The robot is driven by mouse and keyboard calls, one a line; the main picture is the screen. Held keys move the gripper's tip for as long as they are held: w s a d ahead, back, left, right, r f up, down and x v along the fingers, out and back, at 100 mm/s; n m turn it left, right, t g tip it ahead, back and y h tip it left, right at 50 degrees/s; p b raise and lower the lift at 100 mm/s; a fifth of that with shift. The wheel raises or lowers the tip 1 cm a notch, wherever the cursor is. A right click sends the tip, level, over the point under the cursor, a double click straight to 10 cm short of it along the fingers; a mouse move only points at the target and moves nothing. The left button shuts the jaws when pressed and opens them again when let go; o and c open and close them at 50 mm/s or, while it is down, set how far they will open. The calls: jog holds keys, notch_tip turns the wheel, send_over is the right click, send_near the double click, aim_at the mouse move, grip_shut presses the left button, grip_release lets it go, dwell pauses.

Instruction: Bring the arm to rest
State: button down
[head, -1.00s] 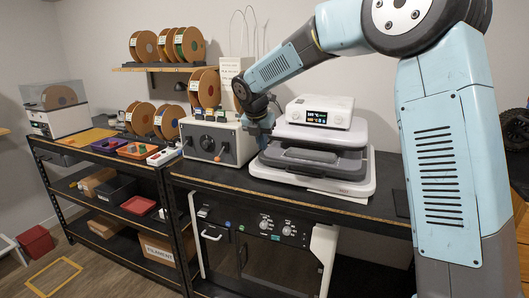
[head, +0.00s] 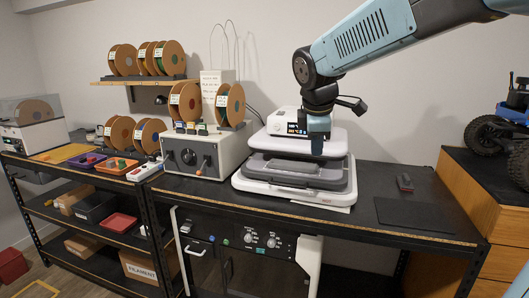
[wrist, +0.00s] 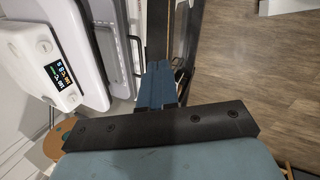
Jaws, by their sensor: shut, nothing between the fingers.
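My gripper (head: 318,140) hangs at the end of my blue arm, pointing down, in front of the white and grey press-like machine (head: 300,175). In the wrist view my gripper (wrist: 158,88) shows as two blue fingers side by side with no gap between them. It is shut and holds nothing. The machine with its lit display (wrist: 61,77) is to the left of the fingers in the wrist view. From the head view I cannot tell how far the fingertips are from the machine.
A grey box with knobs (head: 200,155) stands left of the machine, with filament spools (head: 230,103) above it. A blue wheeled vehicle (head: 510,125) stands on the wooden cabinet at far right.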

jog(key=s+d+f+m, duration=0.1)
jog(key=s+d+m, duration=0.2)
jog(key=s+m, duration=0.2)
jog(key=s+d+f+m+y, duration=0.1)
jog(key=s+d+f+m, duration=0.1)
jog(key=s+d+m, duration=0.2)
jog(key=s+d+f+m+t, duration=0.1)
jog(key=s+d+m, duration=0.2)
jog(key=s+m, duration=0.4)
jog(key=s, duration=0.4)
jog(key=shift+s+d+f+m, duration=0.15)
jog(key=shift+s+d+m, duration=0.05)
jog(key=shift+d+m, duration=0.15)
